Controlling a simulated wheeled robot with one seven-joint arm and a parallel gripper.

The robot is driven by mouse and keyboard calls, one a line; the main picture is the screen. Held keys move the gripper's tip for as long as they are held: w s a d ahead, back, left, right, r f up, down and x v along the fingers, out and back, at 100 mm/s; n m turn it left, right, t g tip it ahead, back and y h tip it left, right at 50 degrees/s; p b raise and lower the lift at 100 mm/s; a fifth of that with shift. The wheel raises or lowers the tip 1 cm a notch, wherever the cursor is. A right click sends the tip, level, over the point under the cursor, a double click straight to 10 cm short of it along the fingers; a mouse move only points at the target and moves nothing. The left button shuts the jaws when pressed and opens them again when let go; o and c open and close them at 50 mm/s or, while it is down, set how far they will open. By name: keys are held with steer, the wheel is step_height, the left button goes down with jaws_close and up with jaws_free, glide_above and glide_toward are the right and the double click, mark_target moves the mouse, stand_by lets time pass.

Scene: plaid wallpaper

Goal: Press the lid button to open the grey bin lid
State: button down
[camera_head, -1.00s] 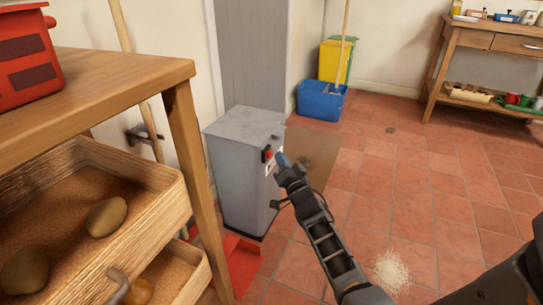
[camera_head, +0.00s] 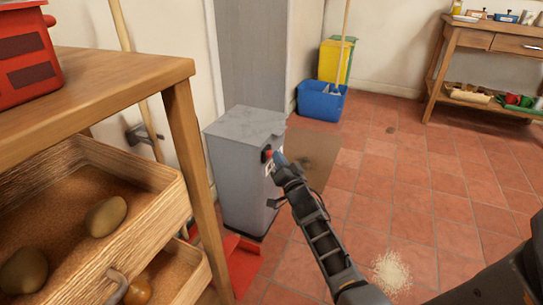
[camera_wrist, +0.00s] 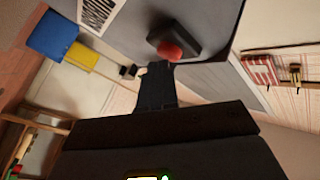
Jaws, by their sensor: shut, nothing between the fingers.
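The grey bin (camera_head: 240,175) stands on the tiled floor beside the wooden table, with its lid (camera_head: 245,124) closed. The red lid button (camera_head: 268,154) sits in a dark housing near the top of the bin's front side. In the wrist view, the red button (camera_wrist: 169,50) shows just beyond my fingertips. My gripper (camera_head: 279,160) is shut and empty, its tip right in front of the button. The wrist view also shows my gripper (camera_wrist: 155,70) close to the button; I cannot tell whether it touches.
The wooden table (camera_head: 110,65) with an open drawer (camera_head: 150,215) holding potato-like items stands at left. A blue bucket (camera_head: 322,103) and a yellow bin (camera_head: 333,62) are behind. A pale spill (camera_head: 390,272) lies on the floor.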

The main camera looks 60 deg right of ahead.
steer(key=shift+w, duration=0.25)
stand_by(0.4)
steer(key=shift+s+p, duration=0.4)
steer(key=shift+s, duration=0.5)
steer(key=shift+s, duration=0.1)
steer(key=s, duration=0.1)
steer(key=s+p, duration=0.1)
steer(key=s, duration=0.1)
steer(key=s+p, duration=0.1)
steer(key=s, duration=0.1)
steer(key=shift+d, duration=0.25)
stand_by(0.4)
